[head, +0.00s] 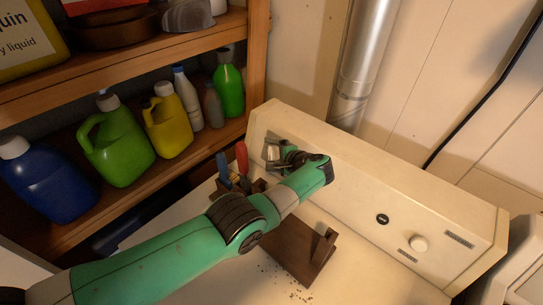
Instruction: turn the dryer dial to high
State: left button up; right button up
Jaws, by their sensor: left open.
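The dryer's control panel (440,220) is a cream raised back running from the middle to the right of the head view. A round white dial (419,243) sits near its right end, between small dark label strips. Its setting is too small to read. My left gripper (272,152) is open near the panel's left end, well to the left of the dial. My wrist partly hides it, and I cannot tell whether it touches the panel. My right gripper is not in view.
A dark round control (382,219) sits left of the dial. A brown wooden piece (297,252) and a holder with red (241,158) and blue (222,167) handles stand on the dryer top. Wooden shelves (235,25) with several bottles stand left; a metal duct (366,60) rises behind.

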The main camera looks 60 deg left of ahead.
pick_arm(q)
jog(key=c, duration=1.3)
jog(key=shift+f+m+y+b, duration=0.2)
jog(key=shift+m+y+b, duration=0.1)
jog(key=shift+y+b, duration=0.2)
jog(key=shift+c, duration=0.4)
jog(key=y+b, duration=0.1)
jog(key=b, duration=0.1)
jog(key=m+t+y+b, duration=0.1)
jog(key=b, duration=0.1)
jog(key=shift+f, duration=0.25)
jog(key=shift+r+m+t+y+b, duration=0.2)
jog(key=shift+m+t+y+b, duration=0.1)
jog(key=shift+y+b, duration=0.1)
jog(key=shift+r, duration=0.3)
jog(key=o, duration=1.4)
